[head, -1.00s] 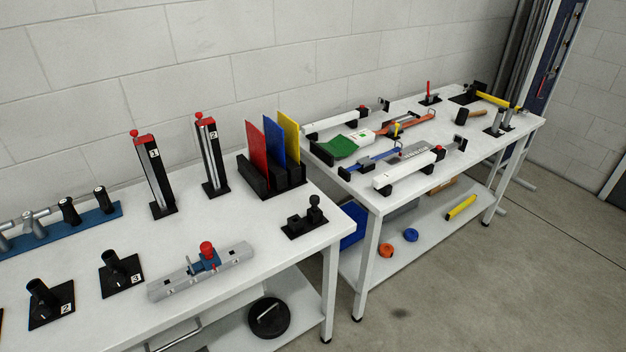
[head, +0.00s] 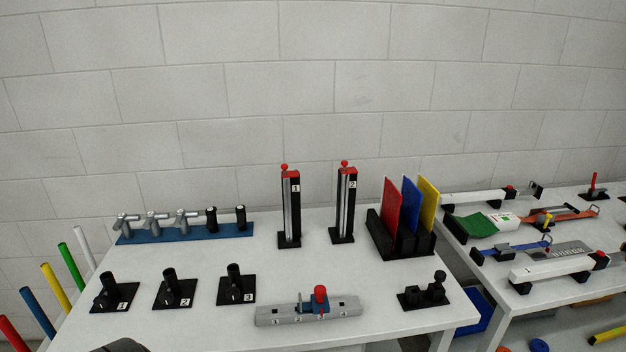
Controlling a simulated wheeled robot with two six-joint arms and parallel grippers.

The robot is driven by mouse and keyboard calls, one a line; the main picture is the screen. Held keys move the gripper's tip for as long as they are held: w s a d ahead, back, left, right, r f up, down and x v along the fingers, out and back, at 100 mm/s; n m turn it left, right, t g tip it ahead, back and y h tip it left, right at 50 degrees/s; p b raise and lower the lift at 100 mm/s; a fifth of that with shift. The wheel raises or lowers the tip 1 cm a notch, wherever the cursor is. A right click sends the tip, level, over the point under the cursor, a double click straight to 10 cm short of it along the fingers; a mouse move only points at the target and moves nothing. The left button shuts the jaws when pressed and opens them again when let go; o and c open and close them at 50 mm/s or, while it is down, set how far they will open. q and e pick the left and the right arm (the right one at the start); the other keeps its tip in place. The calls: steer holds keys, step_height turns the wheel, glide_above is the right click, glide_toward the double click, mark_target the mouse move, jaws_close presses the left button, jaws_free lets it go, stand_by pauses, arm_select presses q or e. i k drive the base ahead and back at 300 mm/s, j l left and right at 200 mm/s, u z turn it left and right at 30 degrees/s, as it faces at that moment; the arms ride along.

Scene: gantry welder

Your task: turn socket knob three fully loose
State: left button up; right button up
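Socket knob three (head: 235,284) is a black knob leaning on a square black base plate with a white "3" label, in the middle of the near table in the head view. Two like units marked "2" (head: 172,289) and "1" (head: 112,292) stand to its left in the same row. How far the knob is turned cannot be told from here. No gripper fingers show. A dark rounded shape (head: 121,346) at the bottom edge may be part of my arm.
A grey rail with a red knob (head: 309,309) lies right of unit three. Behind stand a blue rack (head: 184,232) of handles, two red-topped posts and a holder with coloured plates (head: 399,232). A second table (head: 518,295) stands at the right. White table surface is free between the rows.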

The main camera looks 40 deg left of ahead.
mark_target(233, 292)
steer(key=u, duration=1.9)
